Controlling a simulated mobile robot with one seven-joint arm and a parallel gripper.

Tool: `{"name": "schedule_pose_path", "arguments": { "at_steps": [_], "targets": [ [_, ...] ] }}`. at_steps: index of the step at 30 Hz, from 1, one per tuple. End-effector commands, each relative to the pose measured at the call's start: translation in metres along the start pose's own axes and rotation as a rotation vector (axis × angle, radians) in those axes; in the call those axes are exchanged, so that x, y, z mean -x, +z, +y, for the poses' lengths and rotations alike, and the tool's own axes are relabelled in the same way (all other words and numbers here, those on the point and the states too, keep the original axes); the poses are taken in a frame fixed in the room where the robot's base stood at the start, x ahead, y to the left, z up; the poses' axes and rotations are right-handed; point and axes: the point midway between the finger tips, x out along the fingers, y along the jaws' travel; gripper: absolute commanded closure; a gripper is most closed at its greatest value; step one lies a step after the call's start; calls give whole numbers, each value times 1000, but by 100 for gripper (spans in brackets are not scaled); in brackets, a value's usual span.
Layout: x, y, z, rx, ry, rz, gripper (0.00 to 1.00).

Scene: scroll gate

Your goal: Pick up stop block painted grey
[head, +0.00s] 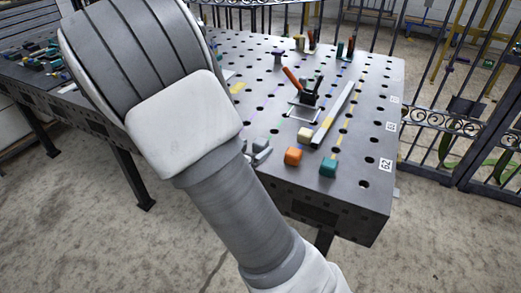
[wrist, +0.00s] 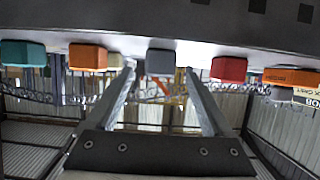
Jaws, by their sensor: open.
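The grey stop block (wrist: 160,57) shows in the wrist view, at the edge of the table surface, which fills the top of that view. My gripper (wrist: 160,69) is open, with one finger on each side of the block's place in the picture. The block appears beyond the fingertips, lined up with the gap, and no contact shows. In the head view my arm covers much of this area. Small grey shapes (head: 260,150) show beside the arm, but I cannot tell block from fingers there.
In the wrist view a red block (wrist: 229,69) is right of the grey one, an orange block (wrist: 87,57) and a teal block (wrist: 22,54) left. In the head view a yellow block (head: 304,134), a long metal bar (head: 334,112) and a red-handled clamp (head: 308,95) stand on the perforated table (head: 372,120).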

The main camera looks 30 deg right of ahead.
Motion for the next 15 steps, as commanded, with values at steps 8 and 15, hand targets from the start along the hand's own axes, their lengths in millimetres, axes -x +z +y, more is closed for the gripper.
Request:
{"name": "schedule_pose_path", "arguments": {
  "at_steps": [8, 15],
  "targets": [
    [-41, 5, 1, 0, 3, 1, 15],
    [-47, 3, 1, 1, 0, 0, 15]
  ]
}}
